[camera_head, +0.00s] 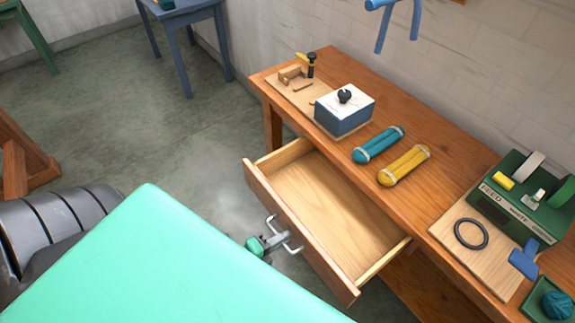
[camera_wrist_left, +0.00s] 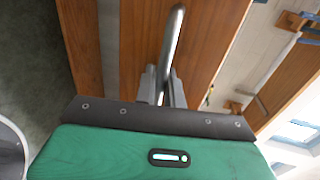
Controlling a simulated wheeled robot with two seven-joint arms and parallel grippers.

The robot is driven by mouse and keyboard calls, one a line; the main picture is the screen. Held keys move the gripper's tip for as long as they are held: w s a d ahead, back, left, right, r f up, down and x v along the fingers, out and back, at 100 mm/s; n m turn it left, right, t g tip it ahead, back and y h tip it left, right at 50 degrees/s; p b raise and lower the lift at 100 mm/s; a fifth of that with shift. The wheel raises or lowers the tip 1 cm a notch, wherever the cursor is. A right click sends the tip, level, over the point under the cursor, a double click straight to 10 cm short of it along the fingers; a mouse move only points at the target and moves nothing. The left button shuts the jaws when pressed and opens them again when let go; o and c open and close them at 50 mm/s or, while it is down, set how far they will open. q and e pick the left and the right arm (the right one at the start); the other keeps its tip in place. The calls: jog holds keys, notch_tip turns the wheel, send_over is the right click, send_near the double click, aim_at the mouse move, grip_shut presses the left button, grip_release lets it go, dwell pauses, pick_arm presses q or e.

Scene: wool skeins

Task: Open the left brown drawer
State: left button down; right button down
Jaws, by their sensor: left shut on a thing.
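The left brown drawer (camera_head: 325,210) stands pulled out from the wooden table, and its pale inside looks empty. A metal bar handle (camera_head: 283,233) is on its front. My left gripper (camera_head: 277,240) is shut on this handle. In the left wrist view the handle (camera_wrist_left: 176,45) runs up between the fingers of my left gripper (camera_wrist_left: 163,88), against the brown drawer front (camera_wrist_left: 135,50). My green arm covers the lower left of the head view. My right gripper is not in view.
On the wooden table (camera_head: 395,105) lie a teal skein (camera_head: 378,145) and a yellow skein (camera_head: 404,166). A blue-and-white box (camera_head: 344,112) stands behind them. A green machine (camera_head: 520,208) and a dark ring (camera_head: 471,234) are at the right. Floor left of the drawer is clear.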

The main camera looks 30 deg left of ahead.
pick_arm(q)
jog(key=shift+s, duration=0.1)
jog(key=c, duration=1.8)
grip_release()
jog(key=shift+c, duration=0.2)
